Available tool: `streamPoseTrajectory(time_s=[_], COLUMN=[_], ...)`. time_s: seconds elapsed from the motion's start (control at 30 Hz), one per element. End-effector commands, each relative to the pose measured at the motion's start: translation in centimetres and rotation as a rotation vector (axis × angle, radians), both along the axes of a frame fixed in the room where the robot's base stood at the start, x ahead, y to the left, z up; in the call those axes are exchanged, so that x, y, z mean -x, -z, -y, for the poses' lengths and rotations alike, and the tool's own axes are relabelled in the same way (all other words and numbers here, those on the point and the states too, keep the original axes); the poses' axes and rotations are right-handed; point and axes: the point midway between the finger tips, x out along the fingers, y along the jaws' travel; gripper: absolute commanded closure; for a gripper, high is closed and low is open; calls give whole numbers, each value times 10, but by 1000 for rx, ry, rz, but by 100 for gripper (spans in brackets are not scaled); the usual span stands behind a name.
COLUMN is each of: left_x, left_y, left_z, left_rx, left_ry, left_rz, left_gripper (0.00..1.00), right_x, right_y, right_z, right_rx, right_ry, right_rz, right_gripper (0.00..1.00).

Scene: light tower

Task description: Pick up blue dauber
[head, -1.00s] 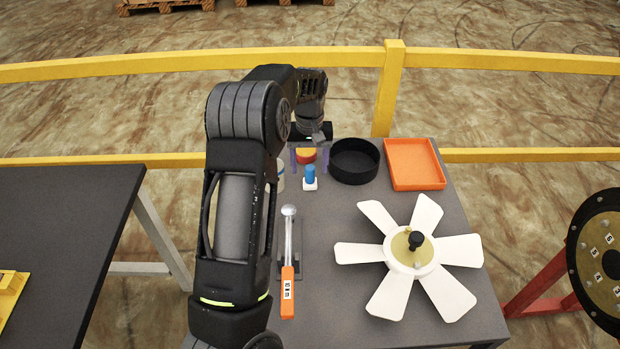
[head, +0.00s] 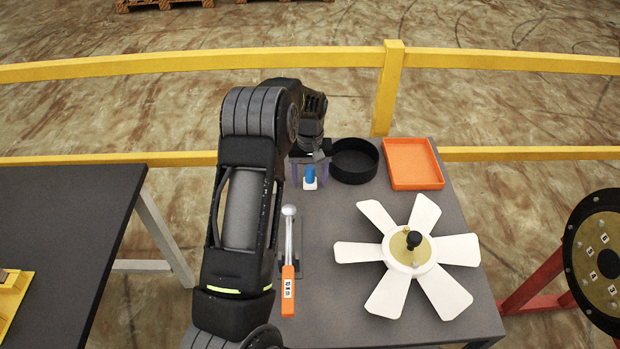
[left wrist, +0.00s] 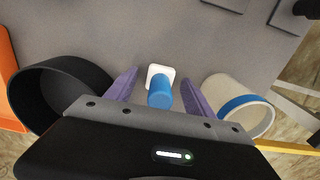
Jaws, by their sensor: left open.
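The blue dauber (head: 310,175) stands on the grey table, a blue cylinder on a small white base. It also shows in the left wrist view (left wrist: 160,92), with its white base beyond the blue part. My left gripper (head: 310,184) is open, its purple fingers on either side of the dauber. In the left wrist view the fingers (left wrist: 160,80) flank the dauber with a visible gap on both sides. I cannot tell the exact height of the fingertips above the table. My right gripper is not in view.
A black round bowl (head: 354,161) stands right of the dauber, with an orange tray (head: 413,164) beyond it. A white cup with a blue band (left wrist: 238,105) is close by in the left wrist view. An orange-handled tool (head: 288,280) and a white fan (head: 410,256) lie nearer.

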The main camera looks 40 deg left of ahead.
Motion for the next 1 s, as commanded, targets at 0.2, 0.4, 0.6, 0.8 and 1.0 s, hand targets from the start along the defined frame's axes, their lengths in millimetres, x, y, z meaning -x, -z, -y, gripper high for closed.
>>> streamPoseTrajectory(time_s=[0.2,0.4,0.6,0.8,1.0], left_x=[0,0,0,0,0], left_y=[0,0,0,0,0], left_z=[0,0,0,0,0], left_rx=[0,0,0,0,0], left_ry=[0,0,0,0,0], left_rz=[0,0,0,0,0], left_gripper=[40,56,73,89,100], right_x=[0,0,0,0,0], right_y=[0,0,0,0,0], right_z=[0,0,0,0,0], right_rx=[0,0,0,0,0], right_ry=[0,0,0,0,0], right_rz=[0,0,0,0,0], right_gripper=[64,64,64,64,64])
